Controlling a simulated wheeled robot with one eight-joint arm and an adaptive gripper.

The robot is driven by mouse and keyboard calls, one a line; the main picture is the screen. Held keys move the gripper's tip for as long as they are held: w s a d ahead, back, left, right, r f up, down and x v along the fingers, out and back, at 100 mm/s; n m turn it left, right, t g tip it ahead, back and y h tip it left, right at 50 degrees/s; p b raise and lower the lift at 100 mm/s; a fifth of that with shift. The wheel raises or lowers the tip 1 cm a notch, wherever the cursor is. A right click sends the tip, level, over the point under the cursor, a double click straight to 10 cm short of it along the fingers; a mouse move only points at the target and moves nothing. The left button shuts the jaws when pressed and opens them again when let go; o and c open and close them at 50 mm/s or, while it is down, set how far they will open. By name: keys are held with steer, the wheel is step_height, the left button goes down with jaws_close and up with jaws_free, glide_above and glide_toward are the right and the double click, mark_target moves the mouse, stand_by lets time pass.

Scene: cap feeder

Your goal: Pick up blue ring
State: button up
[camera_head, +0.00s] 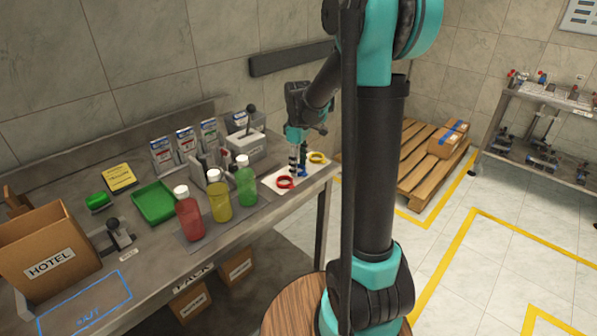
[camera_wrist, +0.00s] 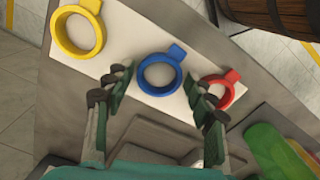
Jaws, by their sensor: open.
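The blue ring (camera_wrist: 160,74) lies flat on a white mat (camera_wrist: 125,38), with its tab toward the top right in the wrist view. My gripper (camera_wrist: 160,90) is open, its two fingers on either side of the blue ring and empty. In the head view my gripper (camera_head: 297,165) is low over the mat, and only a small part of the blue ring (camera_head: 303,172) shows beside the fingers. The exact height of the fingertips above the mat is hard to tell.
A yellow ring (camera_wrist: 78,30) lies left of the blue ring and a red ring (camera_wrist: 219,89) lies close on its right, by the right finger. A green bottle (camera_head: 246,181) and other bottles stand on the table nearby. The mat is near the table's right end.

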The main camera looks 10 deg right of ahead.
steer(key=shift+f, duration=0.2)
steer(key=c, duration=0.6)
steer(key=shift+o, duration=0.2)
steer(key=shift+r, duration=0.15)
